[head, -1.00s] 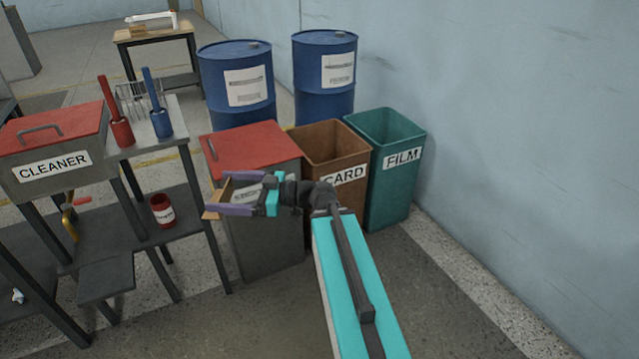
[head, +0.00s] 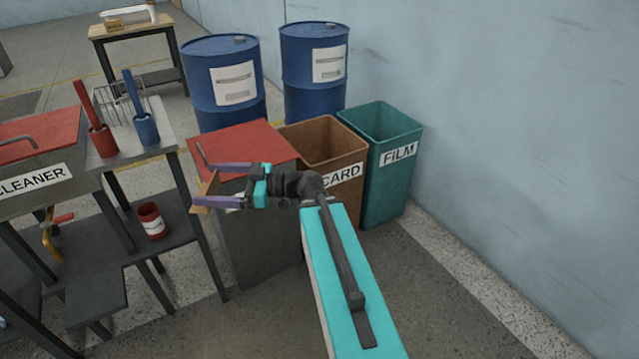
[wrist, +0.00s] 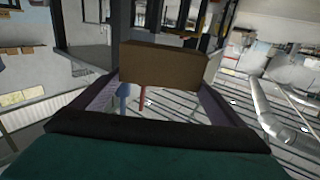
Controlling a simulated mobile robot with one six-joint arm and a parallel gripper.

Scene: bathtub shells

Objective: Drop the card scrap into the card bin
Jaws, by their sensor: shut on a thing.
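The card scrap (head: 208,188) is a tan piece held between the purple fingers of my gripper (head: 212,184), in front of the grey bin with the red lid. In the wrist view the scrap (wrist: 165,65) shows as a brown block between the fingertips. My gripper is shut on it and points left, away from the card bin. The card bin (head: 318,139) is brown and open-topped, with a "CARD" label partly hidden by my arm. It stands to the right of my gripper, and its bottom is not visible.
A red-lidded grey bin (head: 255,225) stands left of the card bin, and an open green "FILM" bin (head: 390,180) right of it. Two blue drums (head: 225,85) stand behind. A cleaner tank (head: 35,185) and a bench (head: 170,150) are at left. A wall bounds the right.

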